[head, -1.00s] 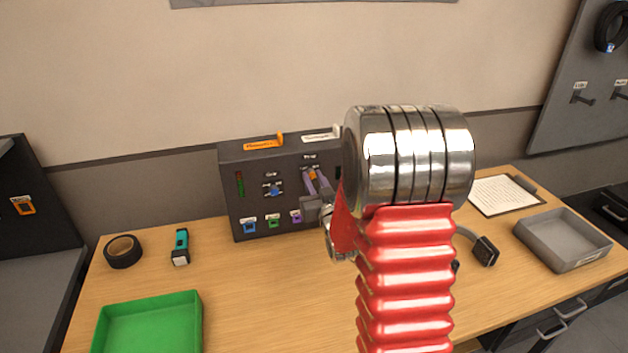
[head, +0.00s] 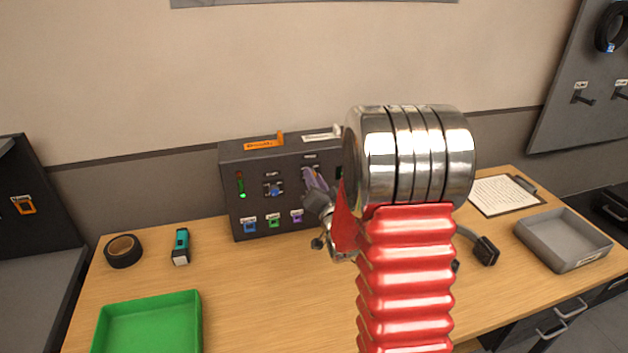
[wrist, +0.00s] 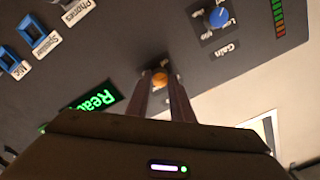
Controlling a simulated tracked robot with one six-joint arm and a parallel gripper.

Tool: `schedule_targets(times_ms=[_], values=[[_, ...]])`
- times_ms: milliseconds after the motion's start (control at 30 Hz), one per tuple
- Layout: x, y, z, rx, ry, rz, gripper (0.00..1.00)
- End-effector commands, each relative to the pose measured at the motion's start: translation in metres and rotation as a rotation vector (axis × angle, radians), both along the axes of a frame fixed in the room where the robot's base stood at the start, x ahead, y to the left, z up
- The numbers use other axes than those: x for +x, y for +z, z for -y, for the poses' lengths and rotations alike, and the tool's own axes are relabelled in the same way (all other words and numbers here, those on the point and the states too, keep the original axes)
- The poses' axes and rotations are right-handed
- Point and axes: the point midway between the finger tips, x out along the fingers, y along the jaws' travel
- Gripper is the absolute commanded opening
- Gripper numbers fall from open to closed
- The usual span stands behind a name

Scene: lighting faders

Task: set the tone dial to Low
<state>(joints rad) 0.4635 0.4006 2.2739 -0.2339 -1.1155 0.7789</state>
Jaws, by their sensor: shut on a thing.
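The orange knob of the tone dial (wrist: 160,79) is on the dark panel, between the tips of my gripper (wrist: 161,92) in the wrist view. My gripper (head: 311,178) is shut on this knob. In the head view my fingers cover most of the dial, and its small label above is too blurred to read. In the wrist view the fingers hide part of its scale, so I cannot tell which mark it points at. A green lit display (wrist: 96,98) beside it reads something like "Ready".
A blue gain dial (head: 274,190) sits left of my gripper on the panel, with a level meter (head: 240,185) beyond it. A green tray (head: 150,325), tape (head: 123,251) and torch (head: 181,247) lie on the left.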

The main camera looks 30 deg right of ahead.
Motion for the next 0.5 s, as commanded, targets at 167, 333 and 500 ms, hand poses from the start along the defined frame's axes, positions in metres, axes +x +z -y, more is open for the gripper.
schedule_targets(times_ms=[167, 333, 500], values=[[-0.0008, -0.0014, 0.0013, 0.161, -0.002, 0.040, 0.00], [-0.0010, -0.0020, 0.0019, 0.317, -0.003, 0.080, 0.00], [-0.0012, -0.0028, 0.0024, 0.474, -0.004, 0.121, 0.00]])
